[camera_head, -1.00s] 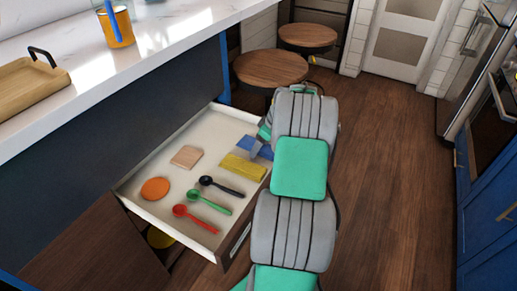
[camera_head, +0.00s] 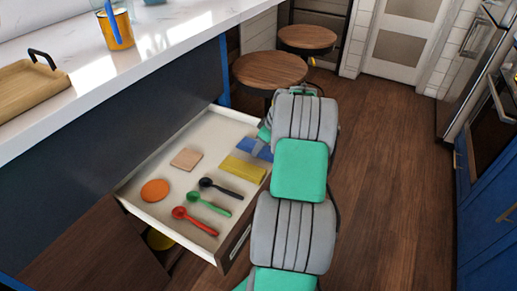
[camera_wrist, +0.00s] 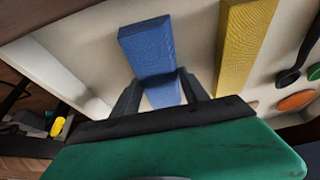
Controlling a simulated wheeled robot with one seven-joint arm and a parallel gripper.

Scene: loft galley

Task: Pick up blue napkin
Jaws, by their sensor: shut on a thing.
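The blue napkin (camera_head: 262,152) is a folded, textured block in the open drawer, beyond the yellow napkin (camera_head: 243,168). In the wrist view the blue napkin (camera_wrist: 150,50) lies between the two dark fingers of my gripper (camera_wrist: 160,82), which is shut on it near one end. The napkin's far end sticks out past the fingertips. My arm hides part of the napkin and most of the gripper in the head view. I cannot tell whether the napkin is clear of the drawer floor.
The open drawer (camera_head: 182,230) also holds a tan square (camera_head: 186,159), an orange disc (camera_head: 154,190), and black (camera_head: 222,188), green (camera_head: 208,204) and red (camera_head: 195,221) spoons. The counter (camera_head: 160,40) overhangs the drawer's back. Two round stools (camera_head: 270,68) stand beyond. Floor at right is clear.

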